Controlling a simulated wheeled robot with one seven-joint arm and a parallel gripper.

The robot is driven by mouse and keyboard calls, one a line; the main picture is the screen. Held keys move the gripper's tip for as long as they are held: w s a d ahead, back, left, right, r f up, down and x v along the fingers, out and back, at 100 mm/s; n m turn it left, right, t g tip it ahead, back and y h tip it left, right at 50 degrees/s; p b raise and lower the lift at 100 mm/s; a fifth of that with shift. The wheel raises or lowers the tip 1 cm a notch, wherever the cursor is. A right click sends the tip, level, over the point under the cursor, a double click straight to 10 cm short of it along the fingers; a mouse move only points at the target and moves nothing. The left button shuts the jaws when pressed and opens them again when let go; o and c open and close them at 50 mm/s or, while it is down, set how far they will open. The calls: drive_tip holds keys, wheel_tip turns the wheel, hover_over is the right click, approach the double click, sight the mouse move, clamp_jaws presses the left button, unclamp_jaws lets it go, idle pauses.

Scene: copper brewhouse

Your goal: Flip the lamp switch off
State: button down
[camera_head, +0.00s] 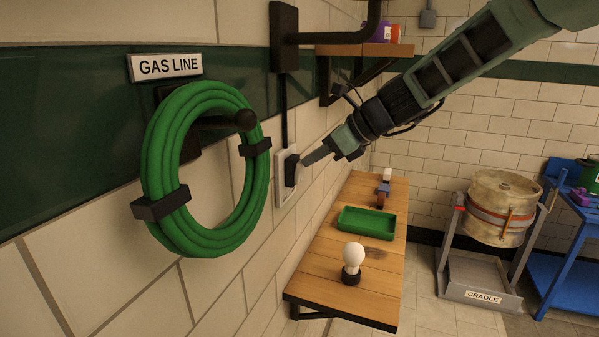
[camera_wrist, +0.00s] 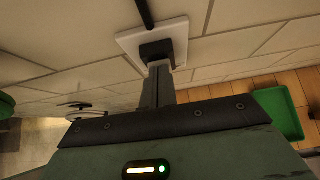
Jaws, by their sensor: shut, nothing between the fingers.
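The lamp switch, a black rocker (camera_head: 291,170) on a pale wall plate (camera_head: 281,187), is on the tiled wall right of the hose. In the wrist view, the dark rocker (camera_wrist: 157,52) is on its white plate (camera_wrist: 128,42), straight ahead of the fingers. My gripper (camera_head: 306,161) is shut and empty, its fingertips at the rocker. In the wrist view the shut fingers (camera_wrist: 158,72) reach the rocker's lower edge; whether they touch is not clear. The lamp fixture itself is not clearly in view; a black bracket (camera_head: 286,40) is above the switch.
Below is a wooden shelf (camera_head: 325,285) with a white bulb (camera_head: 353,255) and a green tray (camera_head: 367,222). A barrel cradle (camera_head: 482,296) stands right.

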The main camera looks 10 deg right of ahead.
drive_tip(key=shift+s+d+r+p, duration=0.2)
drive_tip(key=shift+s+d+r, duration=0.2)
drive_tip(key=shift+s+d, duration=0.25)
drive_tip(key=shift+s+d+r+p, duration=0.25)
drive_tip(key=shift+s+d+r, duration=0.15)
drive_tip(key=shift+d, duration=0.4)
drive_tip(key=shift+s+d+r+p, duration=0.2)
drive_tip(key=shift+s+d+r, duration=0.15)
drive_tip(key=shift+s+d, duration=0.3)
drive_tip(key=shift+w, duration=0.15)
drive_tip(key=b+v, duration=0.3)
drive_tip(key=v, duration=1.3)
drive_tip(key=s+a+f+n+g+h+b, duration=0.1)
drive_tip(key=s+a+f+n+g+b, duration=0.2)
drive_tip(key=a+f+n, duration=0.4)
drive_tip(key=s+a+f+n+g+h, duration=0.2)
drive_tip(key=s+a+f+n, duration=0.35)
drive_tip(key=f, duration=0.35)
drive_tip(key=s+a+f+n+h+b, duration=0.1)
drive_tip(key=s+a+f+n+h, duration=0.1)
drive_tip(key=s+f+n, duration=0.5)
drive_tip(key=s+a+f+n+g+h+b, duration=0.1)
drive_tip(key=s+a+f+n, duration=0.3)
drive_tip(key=s+f+n, duration=0.4)
drive_tip(key=s+n+h, duration=0.1)
drive_tip(key=n, duration=0.4)
drive_tip(key=shift+f+h+b, duration=0.3)
drive_tip(key=shift+h+b, duration=0.05)
drive_tip(key=shift+h, duration=0.05)
